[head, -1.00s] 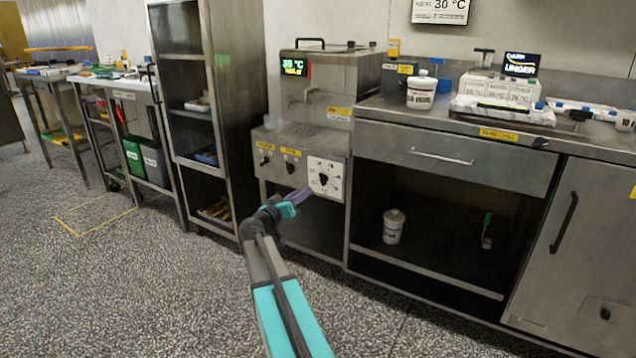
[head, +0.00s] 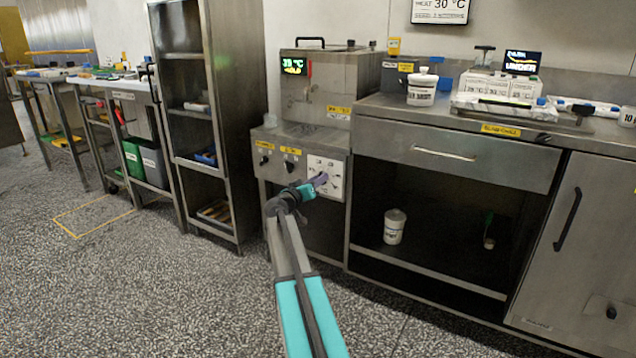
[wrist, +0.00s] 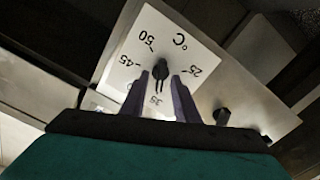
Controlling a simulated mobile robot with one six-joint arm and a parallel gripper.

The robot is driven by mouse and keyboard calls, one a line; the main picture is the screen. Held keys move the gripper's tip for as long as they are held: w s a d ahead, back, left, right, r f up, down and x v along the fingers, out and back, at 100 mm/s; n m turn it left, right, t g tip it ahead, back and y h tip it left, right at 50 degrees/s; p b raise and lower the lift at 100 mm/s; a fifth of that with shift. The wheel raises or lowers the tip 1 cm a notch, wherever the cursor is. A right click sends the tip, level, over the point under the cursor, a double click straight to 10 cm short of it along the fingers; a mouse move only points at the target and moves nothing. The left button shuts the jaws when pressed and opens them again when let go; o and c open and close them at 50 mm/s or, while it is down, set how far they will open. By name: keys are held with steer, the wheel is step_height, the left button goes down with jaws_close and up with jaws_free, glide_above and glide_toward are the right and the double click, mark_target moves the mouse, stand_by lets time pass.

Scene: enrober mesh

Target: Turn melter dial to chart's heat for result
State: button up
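The melter (head: 330,95) has a white dial plate (head: 325,190) on its front. In the wrist view the plate (wrist: 185,42) carries °C and the marks 25, 35, 45 and 50. The black dial knob (wrist: 160,70) has its narrow part toward 35. My gripper (head: 318,181) is at the dial in the head view. In the wrist view its two purple fingers (wrist: 162,80) stand either side of the knob, open, with small gaps showing. The melter's green display (head: 293,66) starts with 3; its second digit is unclear. A wall sign (head: 440,10), cut off above, reads 30 °C.
Two other black knobs (head: 289,167) sit left of the dial; one knob (wrist: 222,116) shows in the wrist view. A steel counter (head: 400,112) with jars adjoins on the right. A small screen (head: 522,63) reads UNDER. The floor in front is clear.

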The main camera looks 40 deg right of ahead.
steer(key=shift+w+d, duration=0.1)
steer(key=shift+d, duration=0.25)
jaws_close()
steer(key=shift+n, duration=0.4)
steer(key=shift+w+f+n+p, duration=0.15)
steer(key=shift+n+p, duration=1.7)
steer(key=shift+n, duration=1.35)
steer(key=shift+s+f+n+p, duration=0.1)
steer(key=shift+f+n+p, duration=0.1)
steer(key=shift+n+p, duration=2.35)
steer(key=shift+w+f+n+p, duration=0.15)
steer(key=shift+n+p, duration=1.05)
steer(key=shift+n, duration=2.65)
steer(key=shift+s, duration=0.1)
